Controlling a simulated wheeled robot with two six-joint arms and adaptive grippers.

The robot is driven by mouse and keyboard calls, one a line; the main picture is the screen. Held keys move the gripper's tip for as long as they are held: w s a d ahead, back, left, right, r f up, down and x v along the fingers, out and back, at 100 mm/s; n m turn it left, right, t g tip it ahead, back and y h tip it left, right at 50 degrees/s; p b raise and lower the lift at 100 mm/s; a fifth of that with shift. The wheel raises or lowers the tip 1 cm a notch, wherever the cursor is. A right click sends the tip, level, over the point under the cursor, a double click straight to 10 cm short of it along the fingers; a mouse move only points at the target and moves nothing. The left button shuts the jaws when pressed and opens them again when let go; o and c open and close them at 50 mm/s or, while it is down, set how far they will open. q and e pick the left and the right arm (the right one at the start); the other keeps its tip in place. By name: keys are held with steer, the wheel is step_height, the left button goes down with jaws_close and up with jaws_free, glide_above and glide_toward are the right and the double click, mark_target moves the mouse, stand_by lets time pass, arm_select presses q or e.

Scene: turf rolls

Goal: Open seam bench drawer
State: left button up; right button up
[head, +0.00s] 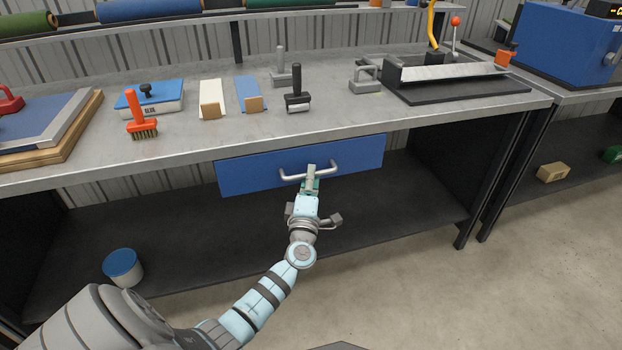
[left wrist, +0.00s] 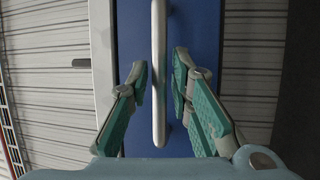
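The seam bench drawer has a blue front (head: 240,173) under the grey bench top, and it looks shut. Its silver bar handle (head: 325,169) runs across the middle of the front. In the left wrist view the handle (left wrist: 159,60) stands upright in the picture before the blue front (left wrist: 135,30). My left gripper (head: 312,172) is at the handle. In the left wrist view its two fingers (left wrist: 160,78) are open, one on each side of the bar, with gaps between. My right gripper is not in view.
The bench top (head: 340,110) holds an orange brush (head: 139,118), a blue-topped box (head: 152,98), a black roller (head: 297,92) and other tools. A tub with a blue lid (head: 122,266) stands on the dark lower shelf (head: 200,240). The floor in front is clear at right.

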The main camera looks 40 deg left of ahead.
arm_select(q)
steer(key=shift+w+a+r, duration=0.15)
steer(key=shift+w+a, duration=0.15)
steer(key=shift+w, duration=0.25)
jaws_close()
